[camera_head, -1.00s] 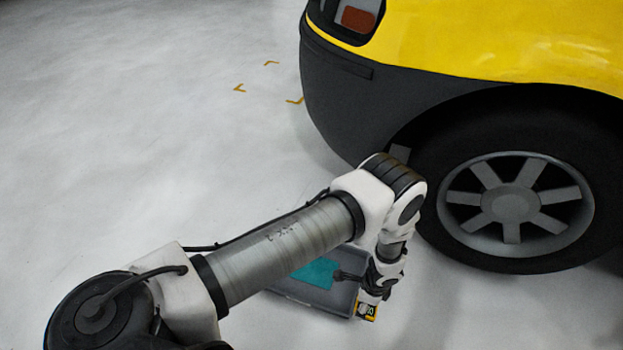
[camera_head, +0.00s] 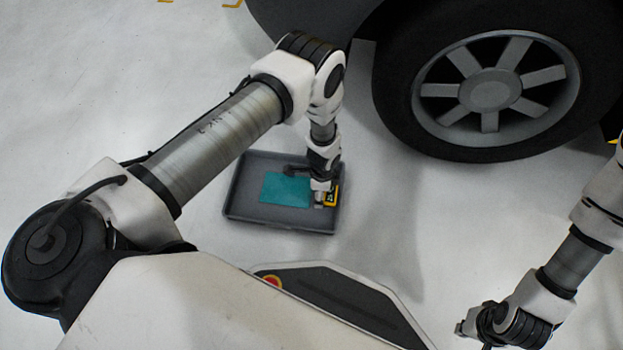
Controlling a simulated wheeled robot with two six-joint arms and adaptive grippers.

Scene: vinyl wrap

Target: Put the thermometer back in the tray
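The grey tray (camera_head: 232,205) lies on the floor, with a teal panel (camera_head: 285,188) inside it. My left gripper (camera_head: 322,190) points down over the tray's right side. The small yellow and black thermometer (camera_head: 331,197) is at its fingertips and looks held. The fingers are small and partly hidden, and I cannot tell whether the thermometer touches the tray's bottom. My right gripper (camera_head: 468,323) is at the lower right, away from the tray. Its fingers are too small and partly hidden to tell whether they are open.
A car wheel (camera_head: 490,90) and dark bumper (camera_head: 310,18) stand behind and right of the tray. The pale floor (camera_head: 400,230) is clear between the tray and my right arm. My own base fills the bottom of the view.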

